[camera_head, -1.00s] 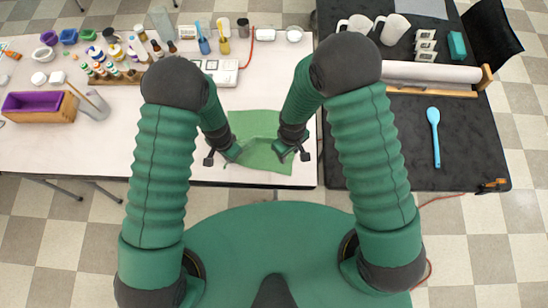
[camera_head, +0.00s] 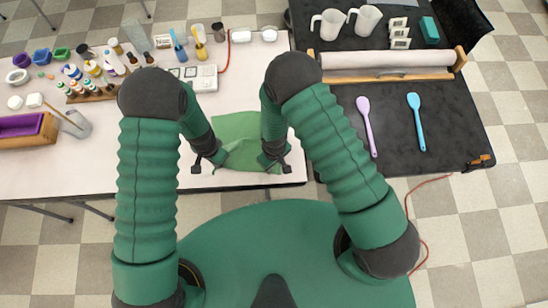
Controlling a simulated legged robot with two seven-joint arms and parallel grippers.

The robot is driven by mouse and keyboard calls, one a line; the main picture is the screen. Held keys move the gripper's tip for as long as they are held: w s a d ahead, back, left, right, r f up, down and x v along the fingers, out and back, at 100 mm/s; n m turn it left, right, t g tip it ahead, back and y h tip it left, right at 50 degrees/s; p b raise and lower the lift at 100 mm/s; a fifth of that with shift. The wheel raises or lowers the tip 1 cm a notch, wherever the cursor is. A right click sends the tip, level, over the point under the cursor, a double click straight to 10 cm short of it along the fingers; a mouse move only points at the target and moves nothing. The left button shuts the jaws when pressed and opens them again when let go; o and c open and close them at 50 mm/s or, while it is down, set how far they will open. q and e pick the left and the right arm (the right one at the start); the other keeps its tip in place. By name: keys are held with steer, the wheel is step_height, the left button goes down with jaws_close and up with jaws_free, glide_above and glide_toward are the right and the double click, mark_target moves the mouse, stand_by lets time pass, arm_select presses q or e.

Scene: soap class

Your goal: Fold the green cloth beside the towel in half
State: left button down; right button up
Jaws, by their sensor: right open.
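The green cloth (camera_head: 237,125) lies on the white table (camera_head: 110,178) near its right front corner. Its far part looks flat; its near part looks wrinkled between my two grippers. My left gripper (camera_head: 214,161) is at the cloth's near left side, and its fingers are too small to read. My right gripper (camera_head: 271,161) is open at the cloth's near right side, over or touching it; I cannot tell which. My forearms hide parts of both side edges. I cannot make out a separate towel beside the cloth.
Bottles, small bowls and a rack (camera_head: 97,92) fill the table's back left. A white tray (camera_head: 197,78) stands behind the cloth. The black table (camera_head: 440,150) at the right holds a white roll (camera_head: 385,60), a purple spatula (camera_head: 366,125), a blue spatula (camera_head: 416,120) and two mugs.

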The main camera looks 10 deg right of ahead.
steer(key=shift+c, duration=0.3)
steer(key=shift+s+f, duration=0.1)
steer(key=shift+s, duration=0.05)
jaws_close()
stand_by(0.3)
steer(key=r, duration=0.4)
steer(key=shift+w+r, duration=0.2)
steer(key=shift+r, duration=0.2)
steer(key=shift+s+r, duration=0.1)
steer(key=shift+r, duration=0.05)
